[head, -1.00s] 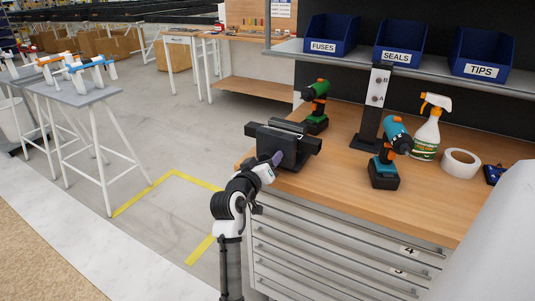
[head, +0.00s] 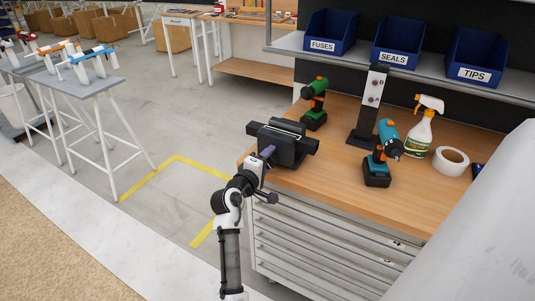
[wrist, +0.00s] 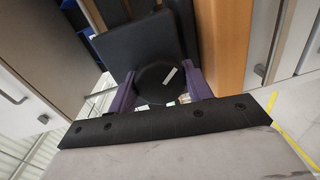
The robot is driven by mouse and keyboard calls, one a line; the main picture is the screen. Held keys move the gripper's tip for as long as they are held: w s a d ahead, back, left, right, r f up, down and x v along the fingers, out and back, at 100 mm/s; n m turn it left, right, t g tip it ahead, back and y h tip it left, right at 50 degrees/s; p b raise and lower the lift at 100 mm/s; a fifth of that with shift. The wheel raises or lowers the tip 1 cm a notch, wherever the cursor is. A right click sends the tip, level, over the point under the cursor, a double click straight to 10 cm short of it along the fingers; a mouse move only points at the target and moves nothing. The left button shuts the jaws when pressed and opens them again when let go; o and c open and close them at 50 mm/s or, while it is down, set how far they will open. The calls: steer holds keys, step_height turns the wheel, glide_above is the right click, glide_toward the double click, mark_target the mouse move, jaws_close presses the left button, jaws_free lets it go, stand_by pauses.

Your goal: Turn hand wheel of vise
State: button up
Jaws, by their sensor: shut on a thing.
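The dark vise (head: 284,143) is mounted at the left front corner of the wooden workbench. Its round black hand wheel (wrist: 158,84) shows in the wrist view, with a small pale mark on its face. My gripper (head: 267,153) reaches the front of the vise from below in the head view. In the wrist view, the purple fingers of my gripper (wrist: 161,92) stand on either side of the hand wheel and are shut on it. The vise body (wrist: 133,42) is just behind the wheel. In the head view the wheel is hidden by my gripper.
A green drill (head: 315,104) stands behind the vise. A teal drill (head: 383,153), spray bottle (head: 421,132) and tape roll (head: 451,161) stand to the right on the workbench (head: 335,180). Drawers (head: 315,240) are below. Open floor lies left, with yellow tape (head: 150,181).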

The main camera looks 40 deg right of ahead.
steer(key=n+p, duration=0.1)
steer(key=n, duration=0.4)
steer(key=shift+g, duration=0.3)
steer(key=n+h, duration=0.1)
steer(key=n, duration=0.4)
steer(key=shift+r+n, duration=0.15)
steer(key=shift+n, duration=0.25)
steer(key=o, duration=1)
steer(key=shift+d, duration=0.1)
steer(key=shift+c, duration=0.2)
steer(key=shift+a+f, duration=0.2)
steer(key=shift+a, duration=0.05)
steer(key=b+v, duration=0.3)
steer(key=v, duration=1)
steer(key=shift+a+r+b, duration=0.15)
steer(key=shift+r+b, duration=0.1)
steer(key=shift+b, duration=0.15)
